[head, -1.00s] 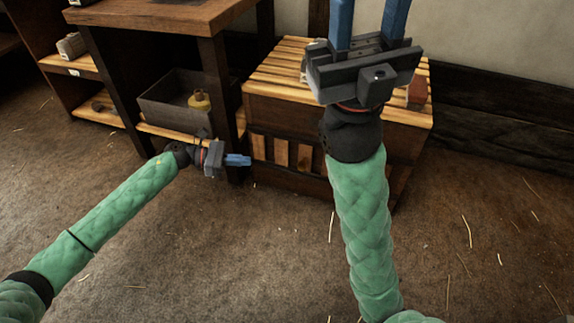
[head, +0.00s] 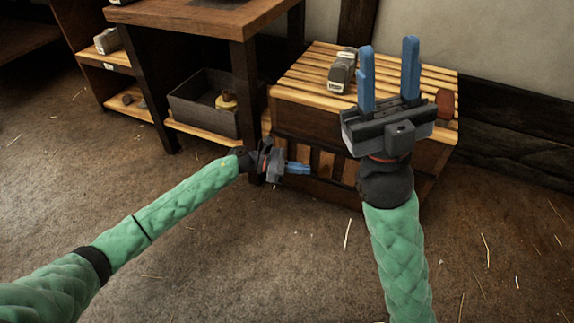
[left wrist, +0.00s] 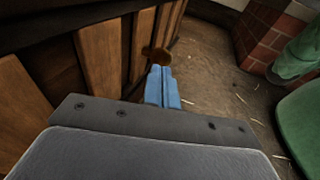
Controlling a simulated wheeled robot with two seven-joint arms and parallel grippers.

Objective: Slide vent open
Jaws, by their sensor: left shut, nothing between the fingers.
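The vent (head: 327,164) is a row of upright wooden slats with dark gaps, low in the front of a slat-topped wooden chest. Its slats also fill the left of the left wrist view (left wrist: 98,52). A small round brown knob (left wrist: 156,53) stands out from the slats there. My left gripper (head: 308,169) is shut and empty in front of the vent. In the left wrist view its blue fingertips (left wrist: 160,68) are just short of the knob or at it; I cannot tell if they touch. My right gripper (head: 388,44) is open and empty, raised in front of the chest top.
A grey-and-white device (head: 342,70) and a red-brown object (head: 445,103) are on the chest top (head: 300,82). A dark table (head: 200,15) stands at left, with a grey bin (head: 195,105) on its lower shelf. The floor in front is clear apart from straw.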

